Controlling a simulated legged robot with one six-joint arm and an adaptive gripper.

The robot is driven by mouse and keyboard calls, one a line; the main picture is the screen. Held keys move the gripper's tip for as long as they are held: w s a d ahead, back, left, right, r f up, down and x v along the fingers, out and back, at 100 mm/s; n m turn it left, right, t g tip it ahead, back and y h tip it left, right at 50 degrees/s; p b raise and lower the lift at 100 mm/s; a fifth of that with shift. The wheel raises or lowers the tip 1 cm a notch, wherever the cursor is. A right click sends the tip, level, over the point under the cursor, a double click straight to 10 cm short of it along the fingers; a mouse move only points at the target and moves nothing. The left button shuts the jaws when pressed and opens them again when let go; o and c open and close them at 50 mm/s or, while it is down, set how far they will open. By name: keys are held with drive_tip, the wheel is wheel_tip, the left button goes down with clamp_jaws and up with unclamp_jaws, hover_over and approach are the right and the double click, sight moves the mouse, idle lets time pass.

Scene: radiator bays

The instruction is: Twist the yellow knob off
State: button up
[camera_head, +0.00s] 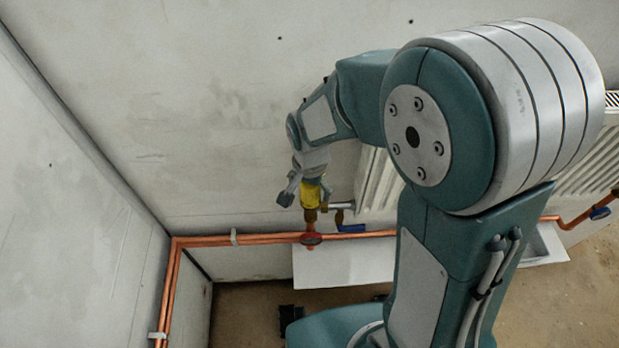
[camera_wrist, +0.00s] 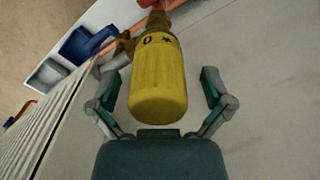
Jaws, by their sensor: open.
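The yellow knob (camera_wrist: 158,82) is a ribbed cylinder with dark markings near its valve end. It fills the middle of the wrist view, on a brass valve body (camera_wrist: 156,20). In the head view the knob (camera_head: 311,196) stands upright above the copper pipe, at the left end of the radiator. My gripper (camera_wrist: 164,94) is open, with one finger on each side of the knob and a visible gap to each. In the head view my gripper (camera_head: 305,190) comes down over the knob from above and hides its upper part.
A white radiator (camera_head: 378,182) stands right of the knob, partly behind my arm. A blue lever (camera_head: 352,228) sits close by at lower right. Copper pipes (camera_head: 265,239) run along the wall below. A white board (camera_head: 340,265) lies under the valve. The wall to the left is bare.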

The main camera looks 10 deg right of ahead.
drive_tip(key=shift+f, duration=0.3)
drive_tip(key=c, duration=1.2)
drive_tip(key=shift+s+f, duration=0.1)
drive_tip(key=shift+f, duration=0.05)
drive_tip(key=n, duration=0.3)
drive_tip(key=shift+n, duration=0.3)
drive_tip(key=shift+r, duration=0.3)
